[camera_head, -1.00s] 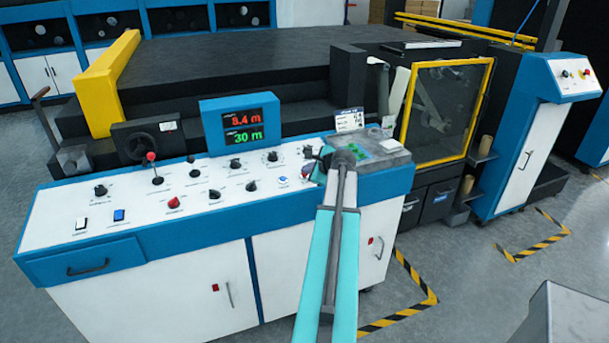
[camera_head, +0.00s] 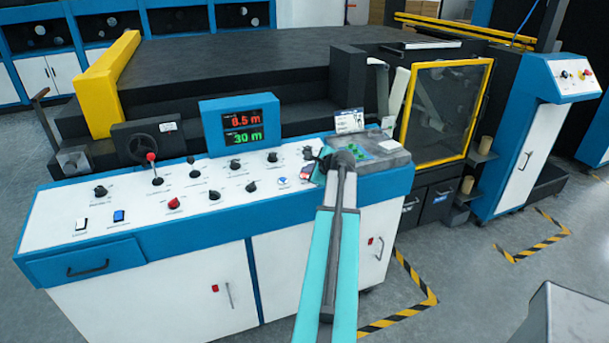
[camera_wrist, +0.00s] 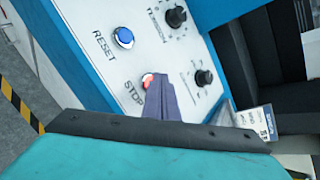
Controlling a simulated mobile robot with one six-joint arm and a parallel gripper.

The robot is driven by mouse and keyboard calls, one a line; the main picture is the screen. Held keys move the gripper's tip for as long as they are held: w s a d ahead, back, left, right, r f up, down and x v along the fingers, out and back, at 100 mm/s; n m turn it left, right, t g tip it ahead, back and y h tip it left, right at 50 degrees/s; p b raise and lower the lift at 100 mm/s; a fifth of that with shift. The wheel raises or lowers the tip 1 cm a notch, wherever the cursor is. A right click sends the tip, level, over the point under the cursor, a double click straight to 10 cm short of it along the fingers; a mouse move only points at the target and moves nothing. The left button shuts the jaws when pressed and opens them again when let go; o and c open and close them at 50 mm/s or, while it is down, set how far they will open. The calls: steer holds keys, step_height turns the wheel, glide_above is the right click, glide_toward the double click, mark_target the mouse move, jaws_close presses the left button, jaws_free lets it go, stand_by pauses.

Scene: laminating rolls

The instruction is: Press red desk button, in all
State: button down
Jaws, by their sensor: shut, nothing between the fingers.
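The red button (camera_wrist: 148,80), labelled STOP, is on the white sloped panel of the control desk (camera_head: 60,215). In the wrist view my gripper (camera_wrist: 160,84) is shut and empty, with its fingertips over the right part of the button. Part of the red face stays visible to the left of the tips. I cannot tell whether the tips touch it or press it in. In the head view the red button (camera_head: 306,171) shows just left of my gripper (camera_head: 319,170), at the right end of the panel.
A blue RESET button (camera_wrist: 123,37) and black knobs (camera_wrist: 204,77) are close by. A red knob (camera_head: 173,203) and red-topped lever (camera_head: 151,158) stand further left. A display (camera_head: 241,125) rises behind the panel; a clear-topped box (camera_head: 385,150) lies right of my gripper.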

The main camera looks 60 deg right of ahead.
steer(key=shift+s+r+p, duration=0.1)
steer(key=shift+r+p, duration=0.3)
steer(key=shift+r, duration=0.25)
steer(key=shift+s+a+r+p, duration=0.1)
steer(key=shift+r+p, duration=0.5)
steer(key=shift+r, duration=0.2)
steer(key=shift+s+a+r+p, duration=0.15)
steer(key=shift+r+p, duration=0.4)
steer(key=shift+r, duration=0.3)
steer(key=shift+s+a+r+p, duration=0.1)
steer(key=shift+r+p, duration=0.5)
steer(key=shift+r, duration=0.2)
